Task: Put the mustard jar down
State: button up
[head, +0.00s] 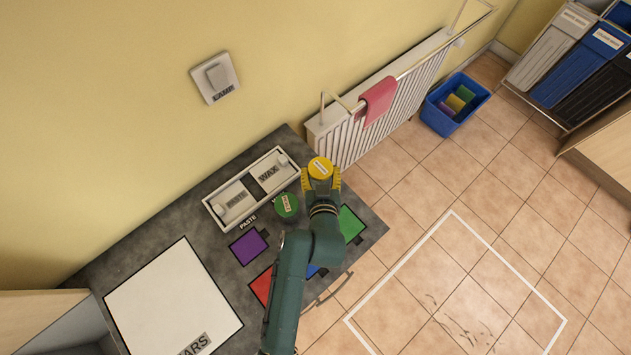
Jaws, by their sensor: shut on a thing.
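A jar with a yellow lid and a small pale label (320,167), which I take for the mustard jar, is in my gripper (321,178) in the head view. The jaws are closed around it, and their yellow fingers show on both sides. The jar appears over the right end of the dark worktop (375,228), near its back edge and the radiator. I cannot tell whether its base touches anything. My gripper hides most of the jar's body. A green-lidded jar (287,206) stands to the left, apart from it.
A white tray (212,208) with compartments, one marked WAX, lies behind the green-lidded jar. Purple (248,247), red (261,287) and green (351,224) squares mark the worktop; my arm partly covers a blue one. A white panel (172,305) lies left. The radiator (375,105) stands close behind.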

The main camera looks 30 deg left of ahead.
jog(key=shift+w+d+f+b, duration=0.1)
jog(key=shift+f+b, duration=0.1)
jog(key=shift+f, duration=1.25)
jog(key=shift+w+f+b, duration=0.1)
jog(key=shift+f+b, duration=0.05)
jog(key=shift+f, duration=1.25)
jog(key=o, duration=1.3)
jog(key=shift+s, duration=0.1)
jog(key=shift+c, duration=0.2)
